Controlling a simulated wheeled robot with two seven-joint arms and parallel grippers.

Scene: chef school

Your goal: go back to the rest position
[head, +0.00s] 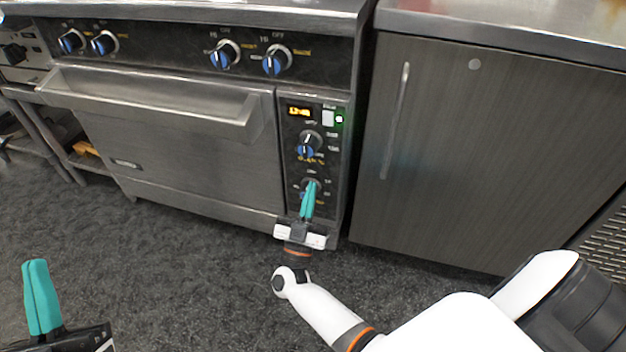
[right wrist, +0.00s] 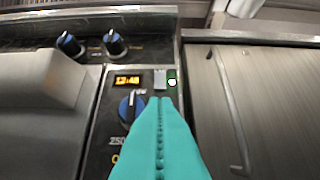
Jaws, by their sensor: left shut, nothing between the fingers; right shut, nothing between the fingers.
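My right gripper (head: 309,200) has teal fingers closed together in front of the lower part of the oven's control panel (head: 292,126). It hides part of the lowest knob; whether it touches the panel I cannot tell. In the right wrist view the same closed fingers (right wrist: 159,140) point at the panel, below its lit clock display (right wrist: 128,80) and beside a blue knob (right wrist: 131,106). Nothing is between them. My left gripper (head: 38,297) is at the lower left of the head view, its teal fingers shut and empty, above the dark floor.
The steel oven (head: 180,135) has a long door handle (head: 150,103) that sticks out. A dark grey cabinet (head: 480,150) with a vertical handle (head: 396,120) stands to its right. The grey speckled floor (head: 160,250) in front is clear. A low shelf rack (head: 60,150) stands at the left.

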